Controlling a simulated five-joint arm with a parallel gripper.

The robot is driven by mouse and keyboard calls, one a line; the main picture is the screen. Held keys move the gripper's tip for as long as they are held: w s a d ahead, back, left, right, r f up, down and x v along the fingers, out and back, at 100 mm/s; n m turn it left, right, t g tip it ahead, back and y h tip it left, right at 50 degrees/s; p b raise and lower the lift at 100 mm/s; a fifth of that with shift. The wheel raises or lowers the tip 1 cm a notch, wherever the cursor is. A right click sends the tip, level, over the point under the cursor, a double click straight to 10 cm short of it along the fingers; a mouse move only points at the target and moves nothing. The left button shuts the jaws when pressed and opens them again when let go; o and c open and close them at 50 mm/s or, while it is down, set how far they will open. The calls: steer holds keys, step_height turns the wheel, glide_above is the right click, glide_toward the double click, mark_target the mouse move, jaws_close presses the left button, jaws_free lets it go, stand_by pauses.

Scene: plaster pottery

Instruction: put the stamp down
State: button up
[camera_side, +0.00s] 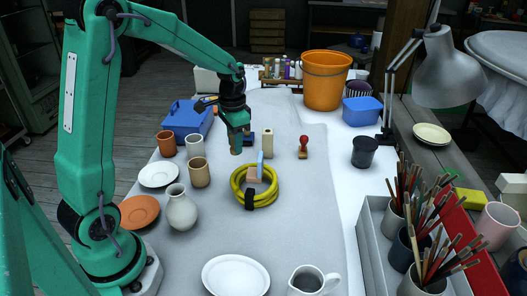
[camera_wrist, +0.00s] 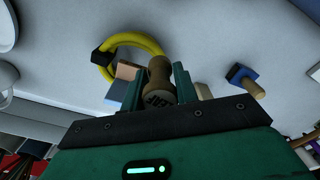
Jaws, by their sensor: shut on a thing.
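My gripper (camera_side: 238,140) is at the far middle of the table, pointing down. In the wrist view its jaws (camera_wrist: 158,92) are shut on a brown wooden stamp (camera_wrist: 160,72) with dark lettering on its side. Its lower end (camera_side: 235,151) shows below the jaws in the side view. I cannot tell whether it touches the table. A red stamp (camera_side: 303,147) stands apart to the right. A blue-based stamp with a wooden handle (camera_wrist: 246,80) is beside the jaws in the wrist view.
A coiled yellow hose (camera_side: 273,190) lies close by, with a pinkish block with a blue part (camera_side: 254,175) inside its ring. A pale wooden block (camera_side: 267,141) stands right of my gripper. Clay cups (camera_side: 199,173) and a white vase (camera_side: 181,208) stand left. The cloth right of the hose is clear.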

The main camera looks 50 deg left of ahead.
steer(key=r, duration=0.5)
steer(key=shift+d+r, duration=0.2)
steer(key=s+d+m, duration=0.3)
steer(key=d+m, duration=0.2)
steer(key=d, duration=0.6)
steer(key=s+d+m, duration=0.2)
steer(key=d+m, duration=0.3)
steer(key=d, duration=0.7)
steer(key=s+d+m, duration=0.3)
steer(key=d+m, duration=0.3)
steer(key=d, duration=0.5)
steer(key=w+a+f, duration=0.2)
steer(key=w+f, duration=0.1)
steer(key=f, duration=0.1)
steer(key=w+a+f, duration=0.3)
steer(key=f, duration=0.1)
steer(key=w+a+f, duration=0.3)
steer(key=f, duration=0.1)
steer(key=shift+w+f, duration=0.2)
steer(key=shift+w, duration=0.05)
steer(key=shift+f, duration=1.95)
steer(key=shift+f, duration=0.15)
steer(key=o, duration=0.9)
steer(key=shift+o, duration=0.2)
